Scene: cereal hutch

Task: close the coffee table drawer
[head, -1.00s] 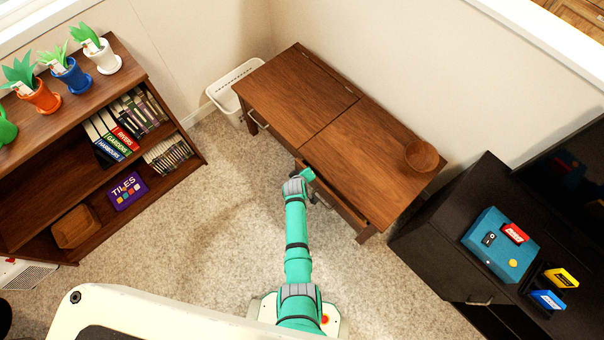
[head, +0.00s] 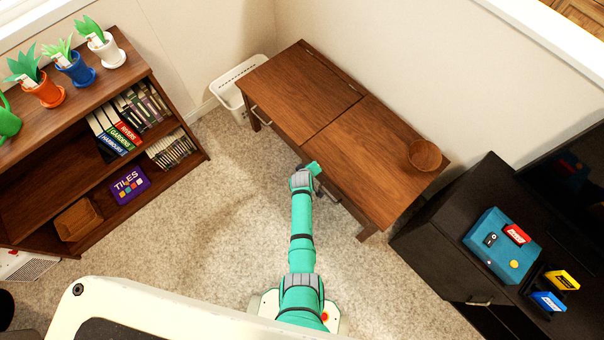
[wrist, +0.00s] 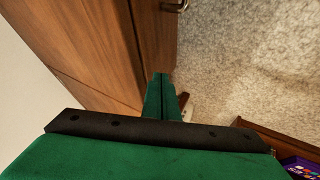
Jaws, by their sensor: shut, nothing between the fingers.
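The wooden coffee table (head: 350,141) stands against the back wall. Its right-hand drawer front (head: 341,200) looks flush or almost flush with the table's front edge, partly hidden by my arm. My gripper (head: 314,168) is shut and empty at the table's front edge, near the drawer's left end. In the wrist view, my gripper (wrist: 161,98) has its fingers together beside the wooden table (wrist: 105,50), and a metal handle (wrist: 176,6) shows at the top. I cannot tell if the fingertips touch the wood.
A wooden bowl (head: 425,155) sits on the table's right end. A white basket (head: 236,88) stands at its left. A bookshelf (head: 151,82) is at left, a black cabinet (head: 440,238) at right. The carpet (head: 225,215) in front is clear.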

